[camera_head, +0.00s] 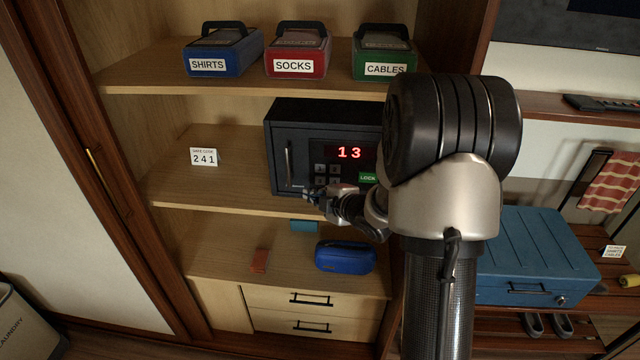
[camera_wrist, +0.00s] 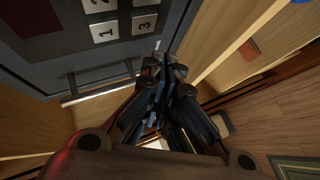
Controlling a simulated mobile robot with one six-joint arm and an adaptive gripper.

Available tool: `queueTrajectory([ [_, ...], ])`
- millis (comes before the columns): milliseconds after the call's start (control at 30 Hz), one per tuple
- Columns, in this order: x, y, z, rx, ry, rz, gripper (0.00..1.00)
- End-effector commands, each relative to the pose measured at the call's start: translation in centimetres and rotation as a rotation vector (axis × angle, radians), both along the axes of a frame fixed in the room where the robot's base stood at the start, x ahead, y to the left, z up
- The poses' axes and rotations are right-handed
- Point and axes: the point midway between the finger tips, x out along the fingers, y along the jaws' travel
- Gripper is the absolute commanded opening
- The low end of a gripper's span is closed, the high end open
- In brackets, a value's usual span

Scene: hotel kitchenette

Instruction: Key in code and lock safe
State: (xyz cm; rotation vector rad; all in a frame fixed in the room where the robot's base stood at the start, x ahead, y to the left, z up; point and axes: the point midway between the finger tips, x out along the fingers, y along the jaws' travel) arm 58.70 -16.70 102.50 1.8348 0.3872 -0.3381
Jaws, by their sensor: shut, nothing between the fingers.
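The dark safe (camera_head: 290,118) stands on the middle shelf, its door closed as far as I can tell. Its red display (camera_head: 349,153) reads "1 3". Below are a small keypad (camera_head: 327,170) and a green LOCK button (camera_head: 367,177). The wrist view shows light keys, including a 1 key (camera_wrist: 104,32) and a 3 key (camera_wrist: 144,24). A white safe code card (camera_head: 204,157) left of the safe reads "2 4 1". My gripper (camera_head: 312,195) is shut and empty at the keypad's lower edge; in the wrist view its tips (camera_wrist: 164,62) are below the 3 key, contact unclear.
Blue SHIRTS (camera_head: 222,50), red SOCKS (camera_head: 297,50) and green CABLES (camera_head: 384,52) boxes sit on the top shelf. A blue pouch (camera_head: 345,257) lies on the shelf below. A teal metal box (camera_head: 535,255) stands at right. My arm covers the safe's right side.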

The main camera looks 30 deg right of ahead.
Motion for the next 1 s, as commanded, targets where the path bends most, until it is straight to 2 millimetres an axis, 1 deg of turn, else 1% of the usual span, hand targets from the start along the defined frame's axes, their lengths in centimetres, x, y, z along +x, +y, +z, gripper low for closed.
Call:
queueTrajectory([
  [133,-1.3,0.9,-0.1,0.000,-0.001,0.001,0.00],
  [300,-2.2,1.5,0.0,0.000,-0.001,0.000,0.00],
  [1000,-2.4,1.6,0.0,0.000,0.000,0.001,0.00],
])
